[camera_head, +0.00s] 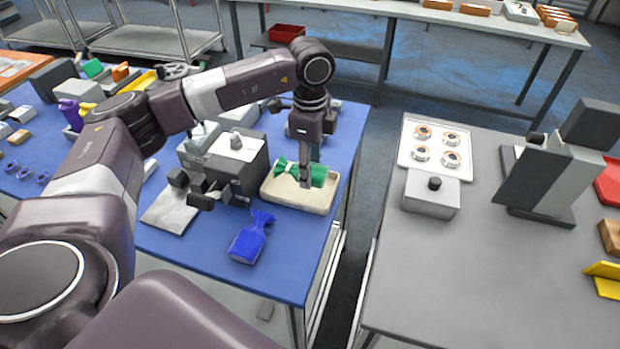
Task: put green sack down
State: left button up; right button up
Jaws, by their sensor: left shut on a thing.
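The green sack (318,174) has a tied, flared end at its left. It is over a shallow beige tray (298,200) near the right edge of the blue table. My left gripper (307,178) points down from above and is shut on the green sack. The fingers hide part of the sack's middle. I cannot tell whether the sack touches the tray floor. My right gripper is not in view.
A blue sack (248,238) lies in front of the tray on the blue table (290,275). A grey machine (238,160) stands left of the tray. A gap separates this table from the grey table (450,270), which holds a white tray (405,155) of round parts.

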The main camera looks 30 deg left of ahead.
aim_at(310, 191)
pick_arm(q)
notch_tip(310, 191, down, 4)
jog(key=shift+r+p, duration=0.2)
jog(key=shift+p, duration=0.2)
jog(key=shift+f, duration=0.35)
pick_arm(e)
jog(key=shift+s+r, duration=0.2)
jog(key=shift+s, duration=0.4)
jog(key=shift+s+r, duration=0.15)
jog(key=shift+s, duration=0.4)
pick_arm(q)
jog(key=shift+f, duration=0.1)
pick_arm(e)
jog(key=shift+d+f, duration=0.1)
pick_arm(q)
jog(key=o, duration=0.9)
jog(key=shift+o, duration=0.6)
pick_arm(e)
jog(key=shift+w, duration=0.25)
